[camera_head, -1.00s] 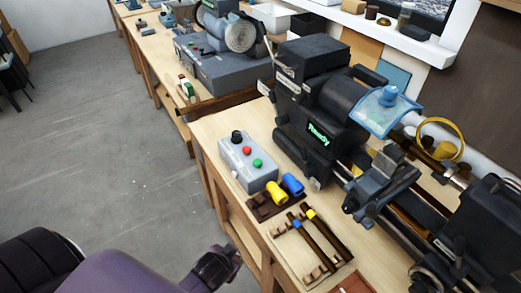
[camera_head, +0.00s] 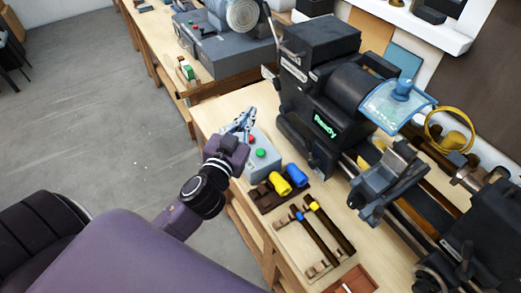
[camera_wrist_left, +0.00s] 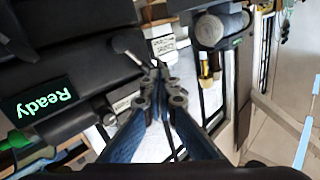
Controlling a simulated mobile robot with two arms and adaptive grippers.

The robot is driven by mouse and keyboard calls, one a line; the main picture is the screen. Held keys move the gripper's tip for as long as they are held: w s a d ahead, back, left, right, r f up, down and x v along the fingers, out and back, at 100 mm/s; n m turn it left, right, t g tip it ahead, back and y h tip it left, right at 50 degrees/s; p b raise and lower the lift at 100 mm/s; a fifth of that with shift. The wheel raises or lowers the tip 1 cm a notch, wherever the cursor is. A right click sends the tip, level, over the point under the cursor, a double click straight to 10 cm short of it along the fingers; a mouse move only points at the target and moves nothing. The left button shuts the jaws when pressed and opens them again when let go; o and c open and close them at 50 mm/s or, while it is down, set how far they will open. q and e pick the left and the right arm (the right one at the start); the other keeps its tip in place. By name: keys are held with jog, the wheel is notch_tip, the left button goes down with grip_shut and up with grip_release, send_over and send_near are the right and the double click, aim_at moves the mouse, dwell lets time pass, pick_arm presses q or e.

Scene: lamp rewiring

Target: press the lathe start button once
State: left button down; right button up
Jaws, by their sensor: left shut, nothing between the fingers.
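The grey control box (camera_head: 262,166) stands on the bench in front of the lathe. Its green button (camera_head: 261,153) and red button (camera_head: 251,139) show in the head view; the black knob at its far end is hidden by my gripper. My left gripper (camera_head: 247,112) appears over the far end of the box, past the red button in the picture; I cannot tell its height. Its fingers are shut and empty, and the closed tips also show in the left wrist view (camera_wrist_left: 158,72). The lathe (camera_head: 320,70) has a lit "Ready" display (camera_head: 325,125), also in the left wrist view (camera_wrist_left: 46,101).
Yellow (camera_head: 280,183) and blue (camera_head: 296,175) cylinders sit in a brown holder beside the box. A wooden rack with dark rods (camera_head: 318,232) lies nearer. A second grey machine (camera_head: 222,55) stands on the far bench. Open floor (camera_head: 90,120) lies at left.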

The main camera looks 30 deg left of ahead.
pick_arm(q)
jog(key=w+d+r+m+t+h, duration=0.1)
jog(key=d+r+m+t+h, duration=0.1)
jog(key=d+r+m+h, duration=0.3)
jog(key=d+r+m+t+h, duration=0.1)
jog(key=d+r+m+h, duration=0.15)
jog(key=r, duration=0.45)
jog(key=s+d+m+g+h, duration=0.2)
jog(key=d+m+g+h, duration=0.4)
jog(key=d+m+h, duration=0.25)
notch_tip(320, 180, down, 9)
jog(key=a+g+y, duration=0.3)
jog(key=g+y, duration=0.1)
jog(key=g, duration=0.1)
jog(key=w+a+f+n+g+y, duration=0.1)
jog(key=a+f+y, duration=0.3)
jog(key=a, duration=0.6)
jog(key=shift+w+a+f+n+y, duration=0.2)
jog(key=shift+a+n+y, duration=0.1)
jog(key=shift+n+y, duration=0.4)
pick_arm(e)
jog(key=shift+w+a+r, duration=0.15)
jog(key=shift+w+r, duration=0.1)
jog(key=shift+w, duration=0.1)
jog(key=shift+f, duration=0.1)
